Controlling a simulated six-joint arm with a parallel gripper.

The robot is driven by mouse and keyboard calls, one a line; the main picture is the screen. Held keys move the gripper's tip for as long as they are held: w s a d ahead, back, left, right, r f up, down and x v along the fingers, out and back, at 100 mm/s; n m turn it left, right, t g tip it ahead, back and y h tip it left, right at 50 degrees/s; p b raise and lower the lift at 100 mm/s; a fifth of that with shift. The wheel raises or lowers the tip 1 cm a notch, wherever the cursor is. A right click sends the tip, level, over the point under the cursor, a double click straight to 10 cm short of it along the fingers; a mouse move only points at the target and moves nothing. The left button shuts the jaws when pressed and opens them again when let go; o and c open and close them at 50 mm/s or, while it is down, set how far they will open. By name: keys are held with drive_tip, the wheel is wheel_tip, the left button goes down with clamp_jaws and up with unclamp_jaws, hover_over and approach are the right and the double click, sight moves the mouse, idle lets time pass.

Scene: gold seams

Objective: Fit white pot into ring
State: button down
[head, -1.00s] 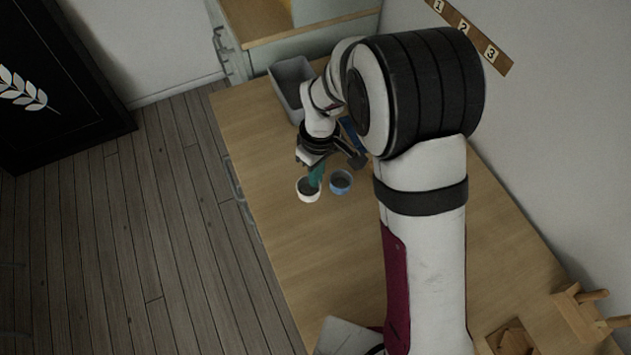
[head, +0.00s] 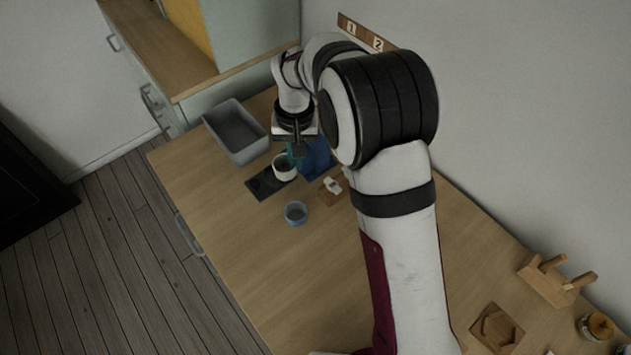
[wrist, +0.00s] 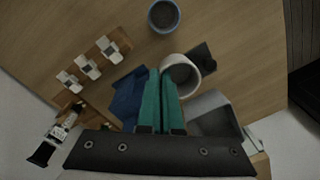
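The white pot (head: 284,172) is a small round cup with a dark inside. It also shows in the wrist view (wrist: 193,86), beside the teal fingertips. My gripper (wrist: 162,78) has its fingers close together at the pot's rim, shut on its wall. In the head view my gripper (head: 293,157) is at the far side of the pot. The pot appears upright over or on a flat dark plate (head: 262,188), seen in part in the wrist view (wrist: 207,57). I cannot tell if pot and plate touch. I cannot make out a ring; the pot may hide it.
A blue pot (head: 295,213) stands nearer on the wooden table. A blue object (head: 319,158) lies right of my gripper, near a wooden block with a white piece (head: 332,186). A grey bin (head: 236,133) stands at the left. The table's near left is clear.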

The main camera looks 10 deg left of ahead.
sight(282, 157)
drive_tip(key=shift+w+a+f+m, duration=0.5)
drive_tip(key=shift+a+f+m, duration=0.15)
drive_tip(key=shift+f+m, duration=0.3)
drive_tip(key=shift+w+a+f+m, duration=0.6)
drive_tip(key=shift+f+m, duration=0.3)
drive_tip(key=shift+m, duration=0.1)
drive_tip(key=shift+w+a+f+m, duration=0.45)
drive_tip(key=shift+a+f+m, duration=0.2)
drive_tip(key=shift+f+m, duration=0.3)
drive_tip(key=shift+f, duration=1.35)
idle(0.8)
drive_tip(key=c, duration=1)
unclamp_jaws()
drive_tip(key=shift+s+d+r, duration=0.1)
drive_tip(key=shift+r, duration=2.4)
wheel_tip(282, 157, up, 16)
drive_tip(key=shift+s+d, duration=0.2)
drive_tip(key=shift+d, duration=0.25)
